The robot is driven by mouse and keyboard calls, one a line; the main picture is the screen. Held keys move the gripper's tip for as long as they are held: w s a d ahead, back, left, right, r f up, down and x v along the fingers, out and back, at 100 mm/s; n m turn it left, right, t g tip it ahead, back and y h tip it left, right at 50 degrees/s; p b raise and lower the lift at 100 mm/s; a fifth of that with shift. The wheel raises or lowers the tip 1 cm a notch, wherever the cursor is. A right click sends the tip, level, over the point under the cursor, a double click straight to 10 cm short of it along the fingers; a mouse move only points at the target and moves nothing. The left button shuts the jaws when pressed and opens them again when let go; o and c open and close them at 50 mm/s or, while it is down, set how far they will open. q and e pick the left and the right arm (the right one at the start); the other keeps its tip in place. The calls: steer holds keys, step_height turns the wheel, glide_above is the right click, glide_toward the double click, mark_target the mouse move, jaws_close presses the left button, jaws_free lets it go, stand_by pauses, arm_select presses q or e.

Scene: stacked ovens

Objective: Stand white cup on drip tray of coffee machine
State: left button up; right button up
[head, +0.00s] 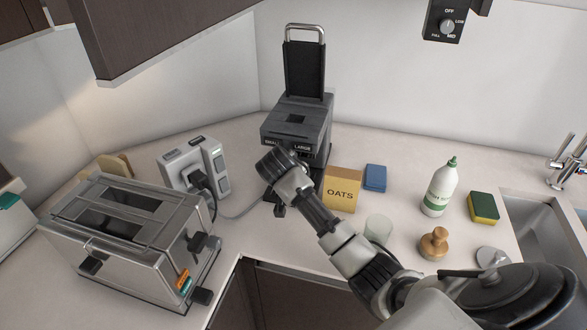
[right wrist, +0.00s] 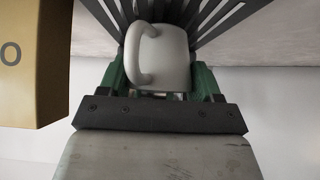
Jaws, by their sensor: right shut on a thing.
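The white cup (right wrist: 172,62) is between the green fingers of my right gripper (right wrist: 160,78), which is shut on it. Its handle faces left in the right wrist view. Dark slats of the drip tray (right wrist: 222,14) spread out behind the cup there; I cannot tell whether cup and slats touch. In the head view the coffee machine (head: 297,117) stands at the back of the counter with its lid raised. My right arm reaches to its front and hides the cup and most of the tray. My left gripper is not in view.
An oats box (head: 341,190) stands close right of the machine; it also shows in the right wrist view (right wrist: 30,60). A toaster (head: 130,230) and a socket unit (head: 195,170) with a cable are left. A clear glass (head: 379,229), wooden tamper (head: 434,243) and bottle (head: 440,188) stand right.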

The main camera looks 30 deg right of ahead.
steer(key=shift+w+d+r, duration=0.1)
steer(key=shift+w+d, duration=0.4)
steer(key=shift+d, duration=0.15)
steer(key=shift+f+p, duration=0.25)
steer(key=shift+p, duration=0.15)
steer(key=shift+f, duration=0.2)
steer(key=shift+f, duration=0.2)
steer(key=o, duration=1)
steer(key=shift+o, duration=0.2)
steer(key=shift+r, duration=0.1)
